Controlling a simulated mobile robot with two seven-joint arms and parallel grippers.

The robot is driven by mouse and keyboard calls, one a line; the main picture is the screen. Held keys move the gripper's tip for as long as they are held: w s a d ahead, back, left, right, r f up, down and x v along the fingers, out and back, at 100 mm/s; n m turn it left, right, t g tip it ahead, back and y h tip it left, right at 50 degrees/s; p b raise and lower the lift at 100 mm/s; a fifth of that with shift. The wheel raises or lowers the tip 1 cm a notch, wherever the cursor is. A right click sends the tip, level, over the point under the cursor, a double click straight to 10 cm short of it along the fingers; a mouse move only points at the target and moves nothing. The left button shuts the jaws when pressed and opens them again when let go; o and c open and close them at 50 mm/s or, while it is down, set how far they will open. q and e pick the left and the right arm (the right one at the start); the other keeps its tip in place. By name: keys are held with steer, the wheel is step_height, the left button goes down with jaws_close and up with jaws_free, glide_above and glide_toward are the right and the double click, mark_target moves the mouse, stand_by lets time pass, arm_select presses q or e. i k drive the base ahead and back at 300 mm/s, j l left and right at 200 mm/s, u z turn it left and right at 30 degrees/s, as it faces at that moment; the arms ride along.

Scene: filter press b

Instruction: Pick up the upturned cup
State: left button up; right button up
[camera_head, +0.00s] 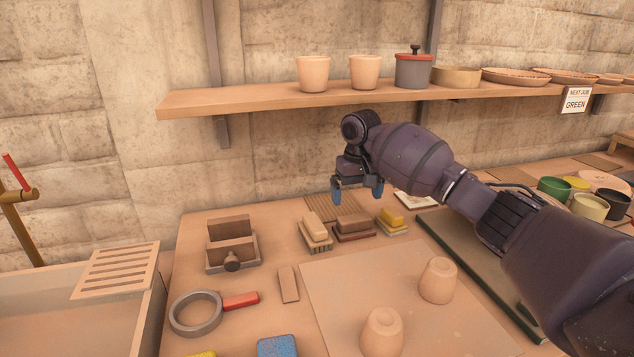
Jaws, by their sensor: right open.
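Two tan clay cups stand on the pale board (340,290) on the table. The farther cup (438,280) and the nearer cup (382,333) both look upturned, with a narrow base on top. My right gripper (357,191) has blue fingertips, spread apart and pointing down, with nothing between them. It hangs above the back of the table, behind and left of the farther cup and apart from both cups. My left gripper is out of view.
Several brushes and blocks (353,227) lie below the gripper. A wooden press-like block (232,242), a ring with a red handle (197,313) and a blue sponge (278,346) lie left. A shelf (260,98) with pots runs behind. Coloured cups (588,206) stand right.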

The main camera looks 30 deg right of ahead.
mark_target(382, 335)
steer(key=k, duration=1.5)
